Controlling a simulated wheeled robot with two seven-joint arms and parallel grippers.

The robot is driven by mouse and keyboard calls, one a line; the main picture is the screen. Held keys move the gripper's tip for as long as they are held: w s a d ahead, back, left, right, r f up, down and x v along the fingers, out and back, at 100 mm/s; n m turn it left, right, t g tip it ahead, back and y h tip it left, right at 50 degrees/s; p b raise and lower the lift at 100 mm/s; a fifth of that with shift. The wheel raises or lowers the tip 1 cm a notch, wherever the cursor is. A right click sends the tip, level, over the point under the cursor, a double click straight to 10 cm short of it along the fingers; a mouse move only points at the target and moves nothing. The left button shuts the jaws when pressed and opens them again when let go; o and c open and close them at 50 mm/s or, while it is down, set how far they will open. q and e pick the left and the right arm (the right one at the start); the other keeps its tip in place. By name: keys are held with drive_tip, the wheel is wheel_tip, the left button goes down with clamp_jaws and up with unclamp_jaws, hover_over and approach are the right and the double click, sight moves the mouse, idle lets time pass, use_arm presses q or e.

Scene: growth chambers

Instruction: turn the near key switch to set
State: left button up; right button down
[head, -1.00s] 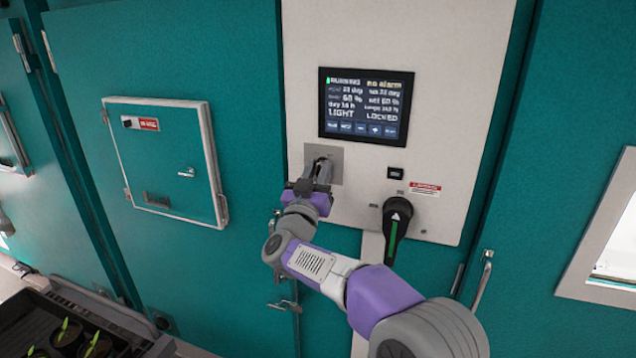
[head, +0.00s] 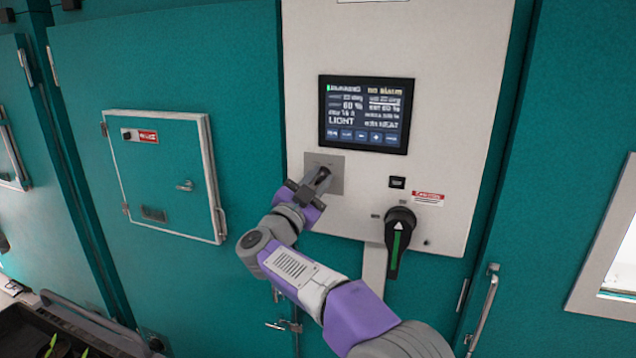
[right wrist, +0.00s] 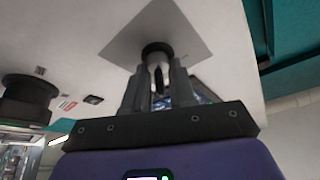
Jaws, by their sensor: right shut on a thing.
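The near key switch shows in the right wrist view as a dark round collar (right wrist: 157,50) with a key in it, on a square grey plate (right wrist: 187,28). In the head view the plate (head: 338,183) sits on the white control panel, below the left part of the screen. My right gripper (head: 322,180) is at the plate, its wrist tilted to lower left. In the wrist view its fingers (right wrist: 158,88) are shut on the key. The fingers hide much of the key, so its exact angle is unclear. My left gripper is not in view.
The panel screen (head: 366,114) shows "LIGHT" and other blurred text. A black rotary handle (head: 398,240) with a green stripe is right of my forearm. A small teal door (head: 165,175) is at left. A dark tray with seedlings (head: 75,335) is at lower left.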

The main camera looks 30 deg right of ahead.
idle(0.4)
drive_tip(key=c, duration=1.3)
unclamp_jaws()
drive_tip(key=shift+o, duration=0.2)
drive_tip(key=b+v, duration=0.1)
drive_tip(key=v, duration=0.6)
drive_tip(key=shift+a+b, duration=0.25)
drive_tip(key=shift+b, duration=0.15)
drive_tip(key=shift+s+f, duration=0.1)
